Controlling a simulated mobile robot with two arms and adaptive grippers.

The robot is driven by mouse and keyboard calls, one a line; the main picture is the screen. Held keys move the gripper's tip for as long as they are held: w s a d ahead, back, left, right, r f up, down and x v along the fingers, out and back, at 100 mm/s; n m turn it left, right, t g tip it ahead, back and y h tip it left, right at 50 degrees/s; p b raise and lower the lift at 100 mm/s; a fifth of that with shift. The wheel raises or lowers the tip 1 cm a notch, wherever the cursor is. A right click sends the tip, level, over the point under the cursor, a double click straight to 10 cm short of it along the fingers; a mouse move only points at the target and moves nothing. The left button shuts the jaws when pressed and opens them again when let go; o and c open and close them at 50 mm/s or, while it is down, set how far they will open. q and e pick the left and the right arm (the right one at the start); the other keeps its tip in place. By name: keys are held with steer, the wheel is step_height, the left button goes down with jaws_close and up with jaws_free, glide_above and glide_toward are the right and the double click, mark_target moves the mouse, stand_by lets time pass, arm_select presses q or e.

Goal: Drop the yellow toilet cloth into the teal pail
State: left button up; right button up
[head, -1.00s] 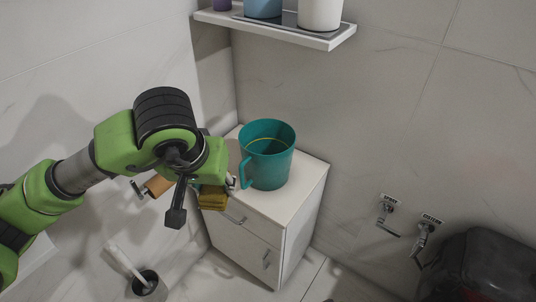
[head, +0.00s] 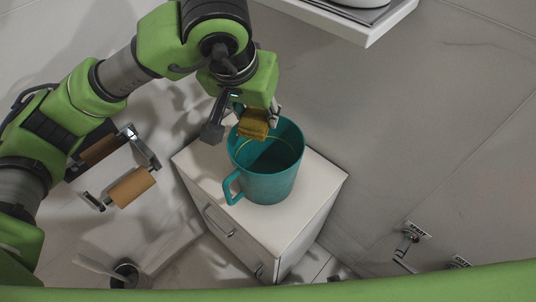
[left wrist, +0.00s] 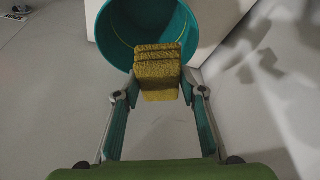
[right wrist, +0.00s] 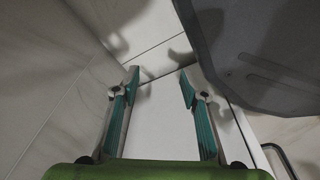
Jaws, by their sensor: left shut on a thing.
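The teal pail (head: 268,183) stands upright on a white cabinet, with its handle toward the lower left. The folded yellow cloth (head: 254,124) is held by my left gripper (head: 256,117) at the pail's far rim, partly over its opening. In the left wrist view the cloth (left wrist: 158,70) sits between the fingertips (left wrist: 160,92), overlapping the rim of the pail (left wrist: 118,45). My right gripper (right wrist: 160,78) is open and empty in the right wrist view. It is not seen in the head view.
The white cabinet (head: 310,190) has bare top around the pail. A wall shelf (head: 375,25) juts out at the upper right. Brown rolls on a holder (head: 131,187) and a toilet brush (head: 125,272) are at the left. A large dark object (right wrist: 265,50) is close to my right gripper.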

arm_select(q)
step_height(320, 180, down, 4)
steer(key=shift+s+f+b, duration=0.1)
steer(key=shift+f+b, duration=0.15)
steer(key=shift+b, duration=0.5)
steer(key=shift+f, duration=0.45)
arm_select(e)
steer(key=w+r, duration=0.3)
steer(key=r, duration=0.2)
steer(key=shift+w+a+r, duration=0.2)
steer(key=shift+w+a, duration=0.05)
steer(key=shift+w, duration=0.1)
arm_select(q)
steer(key=o, duration=1.1)
steer(key=shift+c, duration=0.2)
steer(key=v, duration=1.2)
